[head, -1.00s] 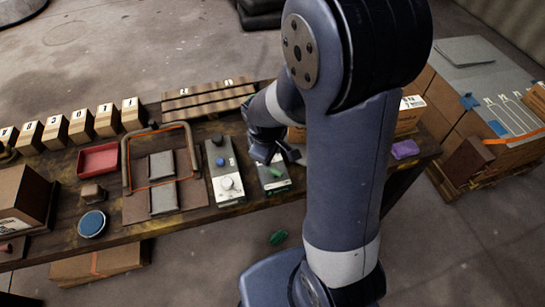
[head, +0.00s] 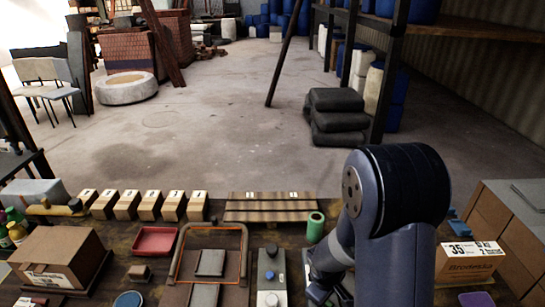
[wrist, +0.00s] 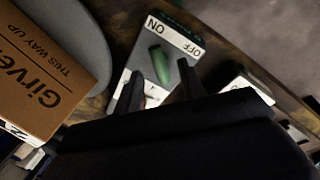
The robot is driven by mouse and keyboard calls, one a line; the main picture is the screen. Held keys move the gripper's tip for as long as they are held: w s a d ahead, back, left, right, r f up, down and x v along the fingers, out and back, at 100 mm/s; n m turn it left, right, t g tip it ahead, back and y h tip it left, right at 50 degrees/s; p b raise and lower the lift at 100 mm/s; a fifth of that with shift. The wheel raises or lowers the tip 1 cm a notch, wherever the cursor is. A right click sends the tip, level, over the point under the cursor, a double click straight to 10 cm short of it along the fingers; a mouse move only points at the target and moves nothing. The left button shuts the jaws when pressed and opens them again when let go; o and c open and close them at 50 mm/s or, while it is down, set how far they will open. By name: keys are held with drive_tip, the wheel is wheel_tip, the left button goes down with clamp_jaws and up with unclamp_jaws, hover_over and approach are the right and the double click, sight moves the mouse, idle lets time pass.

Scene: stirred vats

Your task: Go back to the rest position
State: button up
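My gripper (wrist: 158,88) is open in the wrist view, its two dark fingers apart with nothing seen between their tips. Just beyond the tips is a switch box (wrist: 190,47) marked ON and OFF, with a green lever (wrist: 160,65). I cannot tell whether a finger touches the box. In the head view my arm reaches down at the right of the bench, and my gripper (head: 318,292) is low over the bench near its front, partly cut off by the picture edge.
A grey control box (head: 270,272) with a blue knob stands left of my gripper. A green cylinder (head: 315,227) stands behind it. A carton (head: 468,263) is to the right; another carton (wrist: 40,75) shows in the wrist view. The floor (head: 215,125) behind the bench is mostly clear.

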drive_tip(key=shift+w+d+f, duration=0.1)
drive_tip(key=shift+f, duration=0.65)
drive_tip(key=shift+w+d+f, duration=0.1)
drive_tip(key=shift+f, duration=0.6)
